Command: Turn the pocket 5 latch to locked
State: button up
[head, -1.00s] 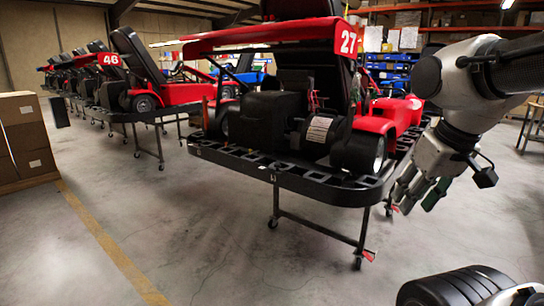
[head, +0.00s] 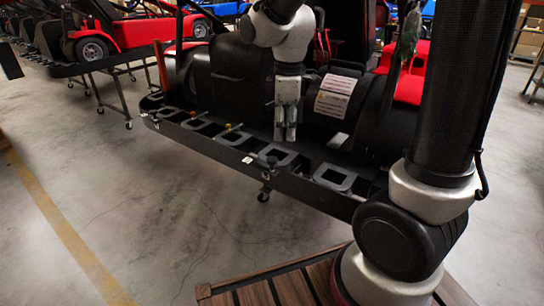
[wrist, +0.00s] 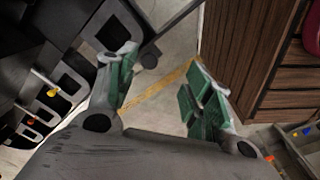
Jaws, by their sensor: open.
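The kart stand's black front rail (head: 215,137) has a row of grey-rimmed pockets. Small latch levers sit along it, one with an orange knob (head: 193,113) and one with a yellow knob (head: 229,126). A dark round knob (head: 271,161) sits further right. I cannot read pocket numbers, so I cannot tell which latch is pocket 5's. My gripper (head: 285,138) points down over the rail near the dark knob, open and empty. In the wrist view its green-padded fingers (wrist: 162,75) are spread apart.
The kart's black body and a white-labelled cylinder (head: 335,96) stand close behind my gripper. Another red kart (head: 112,40) is on a stand at the back left. The concrete floor (head: 150,215) in front of the rail is clear. A yellow line (head: 62,220) crosses it.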

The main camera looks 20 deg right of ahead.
aim_at(272, 159)
jog(key=w+f, duration=0.1)
jog(key=w+a+f+n, duration=0.2)
jog(key=shift+a+f+g, duration=0.25)
jog(key=shift+f+g, duration=0.05)
jog(key=shift+f, duration=0.05)
notch_tip(272, 159, down, 7)
jog(key=shift+s+f, duration=0.1)
jog(key=c, duration=1.1)
